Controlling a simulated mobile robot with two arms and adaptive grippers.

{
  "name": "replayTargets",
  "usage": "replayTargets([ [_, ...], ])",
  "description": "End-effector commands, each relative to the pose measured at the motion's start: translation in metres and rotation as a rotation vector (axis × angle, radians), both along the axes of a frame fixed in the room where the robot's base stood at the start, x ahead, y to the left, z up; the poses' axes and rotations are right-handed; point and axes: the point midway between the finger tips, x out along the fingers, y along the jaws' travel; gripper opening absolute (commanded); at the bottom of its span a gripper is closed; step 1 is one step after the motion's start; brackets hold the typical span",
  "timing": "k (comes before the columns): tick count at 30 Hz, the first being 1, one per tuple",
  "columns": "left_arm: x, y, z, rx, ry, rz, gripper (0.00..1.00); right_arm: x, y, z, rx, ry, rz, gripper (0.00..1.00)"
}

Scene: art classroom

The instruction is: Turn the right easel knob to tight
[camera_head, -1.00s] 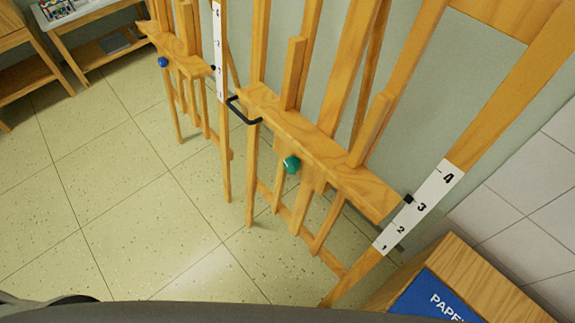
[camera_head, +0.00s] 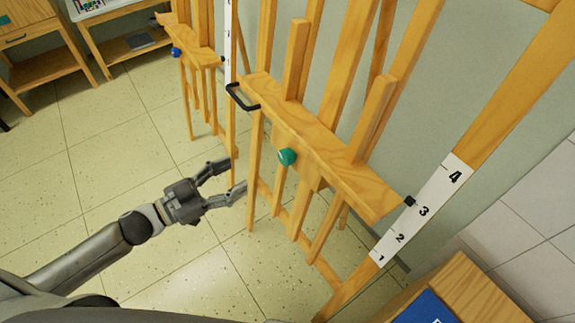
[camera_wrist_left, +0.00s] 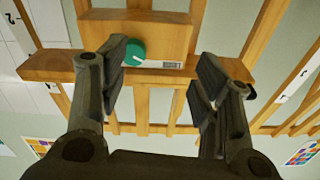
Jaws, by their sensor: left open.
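The right easel (camera_head: 330,165) is wooden and stands in the middle of the head view. Its green round knob (camera_head: 287,157) sits on the front below the ledge. In the left wrist view the knob (camera_wrist_left: 134,53) has a pale pointer mark, is partly behind the left finger, and has a small label (camera_wrist_left: 172,65) beside it. My left gripper (camera_head: 236,176) is open and empty, in front of the easel, left of and a little below the knob in the head view. It appears apart from the knob. My right gripper is not in view.
A black handle (camera_head: 241,97) sticks out at the ledge's left end. A numbered white scale (camera_head: 422,210) runs along the right leg. Another easel with a blue knob (camera_head: 176,52) stands behind left. A wooden box (camera_head: 462,282) stands at lower right. The floor on the left is clear.

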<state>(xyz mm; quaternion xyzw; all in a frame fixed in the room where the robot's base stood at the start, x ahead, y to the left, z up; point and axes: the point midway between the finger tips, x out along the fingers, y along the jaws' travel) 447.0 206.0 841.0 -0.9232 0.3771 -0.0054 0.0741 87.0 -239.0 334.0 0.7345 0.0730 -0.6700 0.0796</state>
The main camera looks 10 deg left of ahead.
Motion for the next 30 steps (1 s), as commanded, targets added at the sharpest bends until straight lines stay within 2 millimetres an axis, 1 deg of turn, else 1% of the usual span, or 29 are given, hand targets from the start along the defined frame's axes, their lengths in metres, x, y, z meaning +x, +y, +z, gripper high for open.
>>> replayTargets([
  [1,-0.006,-0.009,0.009,-0.01,-0.013,-0.041,0.58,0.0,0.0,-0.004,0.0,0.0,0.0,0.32],
  [3,-0.012,-0.017,0.02,-0.024,-0.024,-0.078,0.58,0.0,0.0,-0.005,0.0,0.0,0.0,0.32],
  [6,-0.015,-0.023,0.027,-0.031,-0.031,-0.101,0.58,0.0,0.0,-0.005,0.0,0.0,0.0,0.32],
  [8,-0.014,-0.026,0.029,-0.033,-0.034,-0.104,0.58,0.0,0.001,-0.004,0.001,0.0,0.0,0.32],
  [13,-0.001,-0.039,0.03,-0.034,-0.036,-0.101,0.58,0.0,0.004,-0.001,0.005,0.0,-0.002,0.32],
  [18,0.016,-0.059,0.031,-0.035,-0.036,-0.1,0.58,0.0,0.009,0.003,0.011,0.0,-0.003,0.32],
  [24,0.036,-0.084,0.03,-0.033,-0.035,-0.1,0.58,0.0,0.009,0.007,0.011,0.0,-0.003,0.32],
  [30,0.05,-0.1,0.029,-0.033,-0.033,-0.099,0.58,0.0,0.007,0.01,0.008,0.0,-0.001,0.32],
])
